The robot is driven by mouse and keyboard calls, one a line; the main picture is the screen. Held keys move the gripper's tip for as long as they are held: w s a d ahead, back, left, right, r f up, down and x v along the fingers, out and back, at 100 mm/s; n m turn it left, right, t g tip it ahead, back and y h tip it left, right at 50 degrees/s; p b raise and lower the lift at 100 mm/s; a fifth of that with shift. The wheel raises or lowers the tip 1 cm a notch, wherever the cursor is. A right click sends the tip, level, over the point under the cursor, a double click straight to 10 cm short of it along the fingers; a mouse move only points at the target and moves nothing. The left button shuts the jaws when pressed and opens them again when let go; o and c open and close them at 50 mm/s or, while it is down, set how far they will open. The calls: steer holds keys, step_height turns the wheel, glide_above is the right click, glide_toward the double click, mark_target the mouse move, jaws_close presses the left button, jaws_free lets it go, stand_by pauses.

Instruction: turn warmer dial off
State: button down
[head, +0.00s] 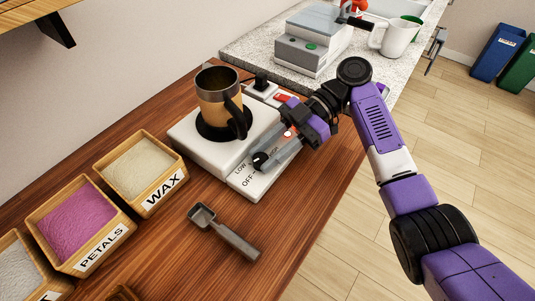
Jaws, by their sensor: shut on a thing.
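The white warmer (193,147) stands on the wooden counter with a dark round plate on top. A brass-coloured pot with a dark handle (219,97) sits on that plate. The warmer's sloped front panel (236,181) carries the labels LOW, OFF and a partly covered HIGH. The black dial (259,160) is on this panel, between the tips of my gripper (263,161). My gripper reaches in from the right and is shut on the dial. The dial's pointer is too small and covered to read. A small red light (287,134) shows beside the fingers.
A metal scoop (226,234) lies in front of the warmer. Boxes marked WAX (160,197) and PETALS (103,246) stand at left. A power outlet with a red switch (284,98) is behind. A grey-white machine (306,52) and white pitcher (394,38) stand on the speckled counter.

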steer(key=shift+w+a+f+n+g+h+b, duration=0.1)
steer(key=shift+f+n+g+h+b, duration=0.05)
steer(key=shift+n+g+h+b, duration=0.45)
steer(key=shift+w+f+n+g+h+b, duration=0.1)
steer(key=shift+n+g+h+b, duration=0.3)
steer(key=shift+n+b, duration=0.3)
steer(key=shift+n+g+h+b, duration=0.4)
steer(key=shift+b, duration=0.45)
steer(key=shift+s+a+r+n+g+b, duration=0.15)
steer(key=shift+n+g+b, duration=0.15)
steer(key=shift+b, duration=0.05)
steer(key=c, duration=1.1)
jaws_free()
steer(key=shift+o, duration=0.2)
steer(key=shift+h, duration=0.3)
steer(key=shift+r, duration=0.2)
steer(key=shift+r+m+y+p, duration=0.1)
steer(key=shift+m+y+p, duration=0.45)
steer(key=shift+p, duration=0.55)
steer(key=shift+s+m+t+y+p, duration=0.1)
steer(key=shift+m+t+y+p, duration=0.8)
steer(key=shift+t+p, duration=0.45)
